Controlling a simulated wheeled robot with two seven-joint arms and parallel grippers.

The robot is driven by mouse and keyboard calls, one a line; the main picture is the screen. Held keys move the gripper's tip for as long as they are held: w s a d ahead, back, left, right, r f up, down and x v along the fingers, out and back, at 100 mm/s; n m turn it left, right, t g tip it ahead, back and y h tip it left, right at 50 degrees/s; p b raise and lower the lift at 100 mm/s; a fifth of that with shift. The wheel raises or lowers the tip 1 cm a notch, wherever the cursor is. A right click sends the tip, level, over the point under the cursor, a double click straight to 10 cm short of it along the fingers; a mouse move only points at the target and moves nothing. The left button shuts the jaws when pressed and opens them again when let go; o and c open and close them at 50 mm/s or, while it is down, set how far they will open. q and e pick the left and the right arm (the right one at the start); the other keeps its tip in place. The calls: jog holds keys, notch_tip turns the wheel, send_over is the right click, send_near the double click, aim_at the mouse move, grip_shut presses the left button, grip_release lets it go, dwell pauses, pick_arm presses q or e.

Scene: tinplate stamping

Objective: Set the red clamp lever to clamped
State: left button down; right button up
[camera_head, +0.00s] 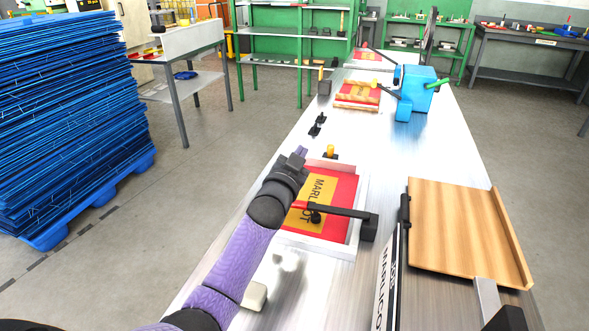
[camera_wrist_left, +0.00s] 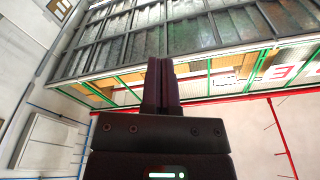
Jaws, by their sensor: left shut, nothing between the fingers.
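The red clamp lever (camera_head: 299,205) shows as a short red piece at the left end of a dark clamp bar (camera_head: 345,212). The bar lies across a red plate with a yellow lettered panel (camera_head: 316,190) in a pale fixture. My left arm covers part of the lever and the fixture's left side. My left gripper (camera_head: 301,152) is shut and empty, beyond the lever near the fixture's far left corner. In the left wrist view its closed fingers (camera_wrist_left: 162,85) point up towards the roof, and no lever shows there.
An orange knob (camera_head: 330,151) stands close to my left gripper. A wooden tray (camera_head: 465,230) lies right of the fixture. A blue device (camera_head: 415,88) stands farther along the bench. Blue stacked sheets (camera_head: 70,120) are at left.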

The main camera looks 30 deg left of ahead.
pick_arm(q)
jog(key=p+v, duration=0.1)
jog(key=v, duration=0.9)
jog(key=shift+w+d+f+p, duration=0.2)
jog(key=shift+d+f+p, duration=0.1)
jog(key=shift+p, duration=0.1)
pick_arm(e)
jog(key=shift+w+a+r, duration=0.35)
jog(key=shift+a+r, duration=0.2)
jog(key=shift+r, duration=0.1)
jog(key=shift+w+a+r, duration=0.35)
jog(key=shift+a+r, duration=0.15)
jog(key=shift+r, duration=0.1)
jog(key=shift+d, duration=0.15)
